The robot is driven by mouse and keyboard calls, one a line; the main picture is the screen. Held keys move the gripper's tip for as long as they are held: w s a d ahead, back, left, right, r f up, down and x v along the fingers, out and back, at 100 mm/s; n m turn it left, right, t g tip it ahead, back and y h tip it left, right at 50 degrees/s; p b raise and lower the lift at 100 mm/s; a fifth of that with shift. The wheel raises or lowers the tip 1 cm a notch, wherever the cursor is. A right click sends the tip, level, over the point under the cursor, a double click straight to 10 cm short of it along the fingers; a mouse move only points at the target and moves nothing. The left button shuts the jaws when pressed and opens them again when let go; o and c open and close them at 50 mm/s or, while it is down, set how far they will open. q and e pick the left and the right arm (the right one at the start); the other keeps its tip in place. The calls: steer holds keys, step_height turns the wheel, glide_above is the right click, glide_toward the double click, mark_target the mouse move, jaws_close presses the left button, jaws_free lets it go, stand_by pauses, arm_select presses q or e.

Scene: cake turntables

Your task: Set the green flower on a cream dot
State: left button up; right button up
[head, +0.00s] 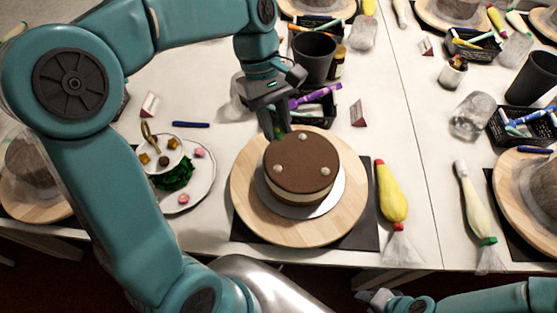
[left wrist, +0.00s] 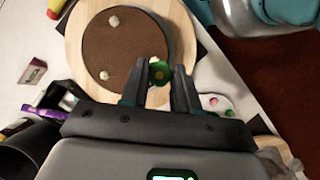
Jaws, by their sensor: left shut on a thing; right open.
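A round brown-topped cake (head: 300,157) stands on a white board on a wooden turntable (head: 247,195). Its top carries cream dots: one at the back (head: 302,135), one at the front left (head: 276,170) and one at the right (head: 322,171). My left gripper (head: 279,131) is at the cake's back left edge, pointing down, shut on the green flower (left wrist: 158,72). In the left wrist view the flower sits between the fingertips near the cake's rim, with two cream dots visible (left wrist: 113,20) (left wrist: 104,75). My right gripper (head: 376,298) is open and empty at the bottom edge.
A white plate (head: 203,185) with a cup, green leaves and small decorations lies left of the turntable. A yellow piping bag (head: 392,195) lies to the right. A black cup (head: 313,57) and a pen tray (head: 318,110) stand behind.

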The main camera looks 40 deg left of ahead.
mark_target(279, 171)
arm_select(q)
step_height(279, 171, down, 13)
stand_by(0.3)
steer(key=shift+f+b, duration=0.15)
steer(key=shift+b, duration=0.15)
steer(key=o, duration=1)
steer(key=v, duration=1.2)
steer(key=shift+w, duration=0.1)
